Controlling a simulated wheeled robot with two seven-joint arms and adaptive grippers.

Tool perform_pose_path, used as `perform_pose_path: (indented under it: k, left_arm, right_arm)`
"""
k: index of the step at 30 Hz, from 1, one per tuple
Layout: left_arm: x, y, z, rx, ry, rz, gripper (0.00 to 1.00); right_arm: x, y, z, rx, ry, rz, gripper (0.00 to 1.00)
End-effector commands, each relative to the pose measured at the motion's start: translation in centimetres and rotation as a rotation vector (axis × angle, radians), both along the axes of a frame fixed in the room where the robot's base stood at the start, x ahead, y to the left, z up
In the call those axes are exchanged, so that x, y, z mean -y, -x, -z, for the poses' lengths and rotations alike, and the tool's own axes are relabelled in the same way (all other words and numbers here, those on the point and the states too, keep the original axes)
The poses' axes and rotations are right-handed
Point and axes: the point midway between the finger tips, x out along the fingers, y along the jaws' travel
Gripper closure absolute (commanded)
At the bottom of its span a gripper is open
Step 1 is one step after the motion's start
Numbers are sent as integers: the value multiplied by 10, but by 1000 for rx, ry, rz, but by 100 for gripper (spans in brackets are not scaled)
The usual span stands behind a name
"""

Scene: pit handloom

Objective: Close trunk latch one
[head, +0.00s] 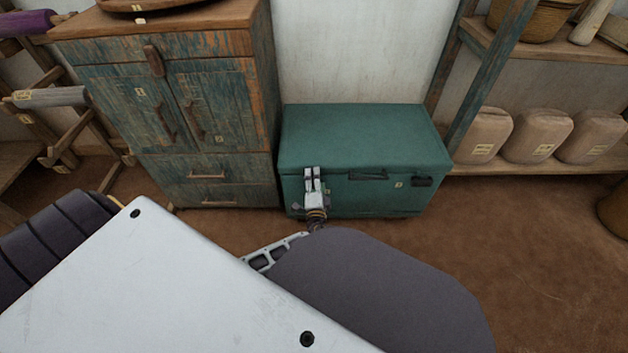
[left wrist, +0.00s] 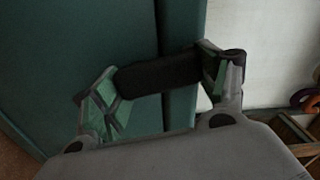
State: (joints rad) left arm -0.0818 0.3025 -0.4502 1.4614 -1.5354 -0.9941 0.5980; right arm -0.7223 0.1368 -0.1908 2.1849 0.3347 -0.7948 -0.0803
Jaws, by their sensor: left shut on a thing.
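The green trunk (head: 365,138) stands on the floor against the wall with its lid down. My left gripper (head: 313,178) is at the left end of the trunk's front, at the lid seam. In the left wrist view, a dark latch (left wrist: 158,74) lies across the seam between the fingers of my left gripper (left wrist: 165,82), which are shut on its two ends. In the head view that latch is hidden behind the gripper. A second dark latch (head: 423,182) shows at the right of the trunk's front, with a handle (head: 368,176) between. My right gripper is not in view.
A worn blue-green cabinet (head: 205,110) stands close to the trunk's left. A shelf (head: 540,168) with several sacks stands to its right. The brown floor (head: 540,250) at the right front is clear. My own arm covers the lower left.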

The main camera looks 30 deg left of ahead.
Motion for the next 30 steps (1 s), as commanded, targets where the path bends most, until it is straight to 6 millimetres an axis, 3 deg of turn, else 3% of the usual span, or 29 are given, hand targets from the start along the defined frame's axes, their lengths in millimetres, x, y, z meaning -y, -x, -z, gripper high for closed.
perform_pose_path:
  k: [12,28,29,30]
  left_arm:
    - [4,-2,2,-112,-178,-1,50]
    - [5,-2,3,-128,-208,0,50]
    - [5,-2,3,-129,-207,0,25]
    - [5,-2,3,-129,-207,0,20]
  right_arm:
    - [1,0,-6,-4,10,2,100]
    - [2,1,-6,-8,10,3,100]
    - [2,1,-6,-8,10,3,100]
    - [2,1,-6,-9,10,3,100]
